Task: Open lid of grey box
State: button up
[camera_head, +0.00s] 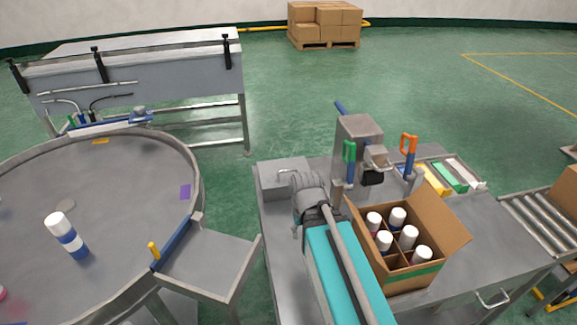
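The grey box (273,182), low with a flat top, stands at the far left corner of the work table (280,265). Its lid (284,165) looks closed, and a small pale handle-like part shows near its right side. My arm reaches up from the bottom of the picture, and its wrist is close to the right side of the box. My gripper (297,182) is at the end of the wrist, beside the box. Its fingers are mostly hidden or too small to make out, so contact with the lid cannot be told.
An open carton (412,277) of white-capped cans is right of my arm. A round table (120,205) with a can (68,237) is at left. A roller conveyor (540,225) is at right.

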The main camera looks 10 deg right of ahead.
dwell(0.3)
notch_tip(320, 180, up, 14)
jog(key=n+t+p, duration=0.2)
jog(key=n+p, duration=1.2)
jog(key=n, duration=0.4)
send_over(287, 170)
jog(key=s, duration=0.3)
jog(key=shift+w+r, duration=0.15)
jog(key=shift+r, duration=0.05)
jog(key=shift+f, duration=0.2)
jog(key=w+f+b, duration=0.1)
jog(key=f+b, duration=0.7)
jog(key=b, duration=0.1)
jog(key=w+f+b, duration=0.1)
jog(key=f+b, duration=0.3)
jog(key=f, duration=0.1)
jog(key=shift+w+f, duration=0.1)
jog(key=shift+w, duration=0.25)
jog(key=shift+b, duration=0.3)
